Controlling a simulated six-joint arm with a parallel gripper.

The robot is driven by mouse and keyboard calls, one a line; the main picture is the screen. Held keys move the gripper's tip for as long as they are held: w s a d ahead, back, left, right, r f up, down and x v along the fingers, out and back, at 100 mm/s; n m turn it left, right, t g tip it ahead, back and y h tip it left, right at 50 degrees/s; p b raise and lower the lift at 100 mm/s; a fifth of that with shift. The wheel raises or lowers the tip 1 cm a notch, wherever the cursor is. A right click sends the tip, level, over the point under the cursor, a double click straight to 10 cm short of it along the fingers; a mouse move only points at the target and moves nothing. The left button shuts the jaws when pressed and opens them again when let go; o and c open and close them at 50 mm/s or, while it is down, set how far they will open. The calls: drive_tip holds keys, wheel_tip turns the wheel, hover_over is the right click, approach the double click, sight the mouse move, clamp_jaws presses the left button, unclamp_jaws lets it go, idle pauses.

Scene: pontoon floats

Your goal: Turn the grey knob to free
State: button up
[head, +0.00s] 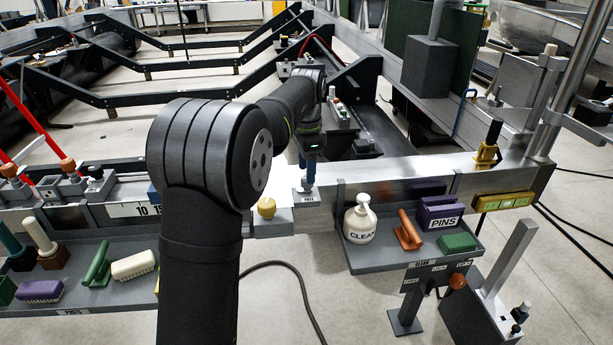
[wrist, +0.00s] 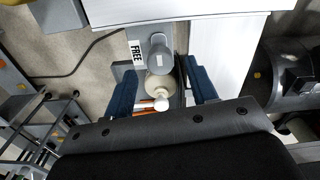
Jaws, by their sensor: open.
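The grey knob (wrist: 158,61) shows in the wrist view on a grey base, with a FREE label (wrist: 138,57) to its left. In the head view the labelled base (head: 306,199) sits on the metal beam, and my fingers hide most of the knob. My gripper (wrist: 162,87) is open, with its two blue fingers apart and nothing held between them. In the wrist view the knob lies just beyond the fingertips, near the gap. My gripper (head: 308,175) is above the base in the head view. I cannot tell which way the knob points.
A yellow knob (head: 266,207) stands left of the base. To the right, a shelf (head: 385,259) holds a cream CLEAN bottle (head: 360,222), an orange piece (head: 408,231), a purple PINS box (head: 440,214) and a green block (head: 457,242). Another shelf of handled tools is at left.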

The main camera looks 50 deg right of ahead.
sight(305, 184)
drive_tip(key=shift+f, duration=1.55)
drive_tip(key=shift+c, duration=0.2)
drive_tip(key=c, duration=0.9)
